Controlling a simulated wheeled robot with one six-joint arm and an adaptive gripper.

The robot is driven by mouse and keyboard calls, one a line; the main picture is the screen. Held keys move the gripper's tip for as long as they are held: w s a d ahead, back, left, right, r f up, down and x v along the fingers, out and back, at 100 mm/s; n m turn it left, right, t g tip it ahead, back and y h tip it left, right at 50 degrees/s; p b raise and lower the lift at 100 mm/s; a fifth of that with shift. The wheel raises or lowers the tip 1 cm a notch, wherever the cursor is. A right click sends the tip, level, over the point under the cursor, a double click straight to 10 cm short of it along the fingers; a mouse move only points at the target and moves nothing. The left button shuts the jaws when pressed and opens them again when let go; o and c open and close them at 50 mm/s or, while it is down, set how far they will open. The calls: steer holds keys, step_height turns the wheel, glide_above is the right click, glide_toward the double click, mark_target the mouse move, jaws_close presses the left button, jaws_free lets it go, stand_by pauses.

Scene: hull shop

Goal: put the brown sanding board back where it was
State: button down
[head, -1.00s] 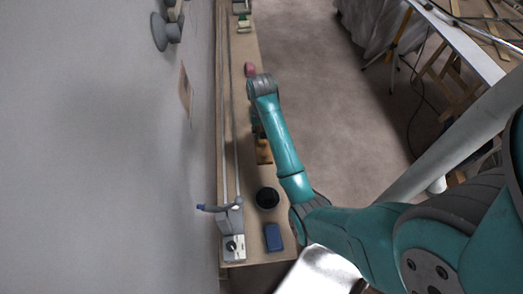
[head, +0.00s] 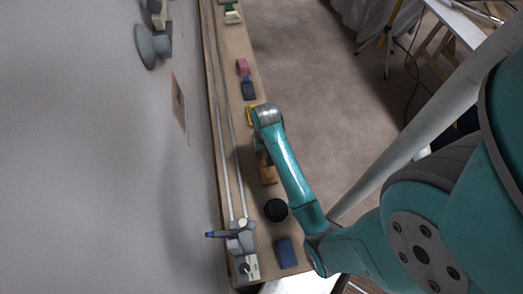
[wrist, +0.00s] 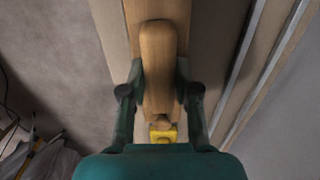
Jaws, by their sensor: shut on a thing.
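The brown sanding board (wrist: 158,60) is a long wooden piece with a rounded end, between the two fingers of my gripper (wrist: 159,78) in the wrist view. My gripper is shut on it. In the head view the brown board (head: 268,174) shows just below my forearm, over the narrow wooden shelf (head: 235,40) along the wall. My arm hides most of the gripper there. Whether the board touches the shelf I cannot tell.
A yellow thing (wrist: 163,136) lies near the board; it also shows beside my arm (head: 250,115). A dark blue block (head: 249,90) and a pink one (head: 242,67) lie farther along. Nearer are a black round container (head: 276,210), a blue block (head: 286,253) and a grey clamp-like tool (head: 240,240).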

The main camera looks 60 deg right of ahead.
steer(key=shift+f, duration=0.7)
steer(key=c, duration=0.8)
jaws_free()
steer(key=shift+f, duration=0.1)
steer(key=shift+c, duration=0.2)
